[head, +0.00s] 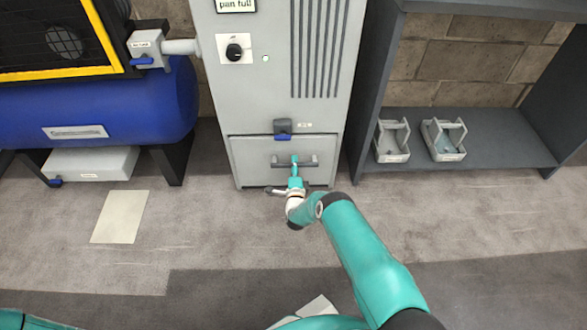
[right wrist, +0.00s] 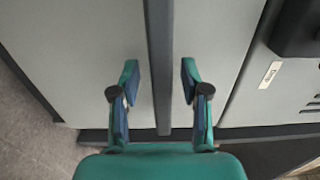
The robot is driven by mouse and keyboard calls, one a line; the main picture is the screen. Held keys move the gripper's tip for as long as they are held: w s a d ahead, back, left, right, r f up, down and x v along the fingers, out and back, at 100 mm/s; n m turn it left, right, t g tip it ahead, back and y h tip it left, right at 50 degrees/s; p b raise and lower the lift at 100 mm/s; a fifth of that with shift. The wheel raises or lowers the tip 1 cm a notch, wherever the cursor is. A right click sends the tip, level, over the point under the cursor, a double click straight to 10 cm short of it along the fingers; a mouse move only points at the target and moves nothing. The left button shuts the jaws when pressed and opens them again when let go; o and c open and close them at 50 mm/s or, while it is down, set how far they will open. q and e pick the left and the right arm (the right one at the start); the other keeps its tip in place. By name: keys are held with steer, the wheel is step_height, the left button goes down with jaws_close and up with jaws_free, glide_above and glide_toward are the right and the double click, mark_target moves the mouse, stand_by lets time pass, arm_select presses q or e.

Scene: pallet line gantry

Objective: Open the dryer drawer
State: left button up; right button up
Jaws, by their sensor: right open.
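The dryer is a tall grey cabinet (head: 275,75) with its drawer (head: 247,163) at the bottom. The drawer looks shut, flush with the cabinet. Its grey bar handle (head: 310,161) runs across the drawer front. A dark latch with a blue part (head: 283,130) sits just above the drawer. My right gripper (head: 294,163) is at the handle's middle. In the right wrist view my right gripper (right wrist: 159,80) is open, with one finger on each side of the handle bar (right wrist: 158,40). Gaps show between the fingers and the bar. My left gripper is not in view.
A blue tank (head: 100,105) on black legs stands left of the dryer. A dark shelf (head: 490,140) with two small grey trays stands at the right. A pale sheet (head: 120,216) lies on the floor.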

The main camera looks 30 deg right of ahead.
steer(key=shift+w+d, duration=0.1)
steer(key=shift+w, duration=0.05)
steer(key=shift+c, duration=0.3)
jaws_close()
steer(key=shift+a+f, duration=0.1)
steer(key=shift+a, duration=0.1)
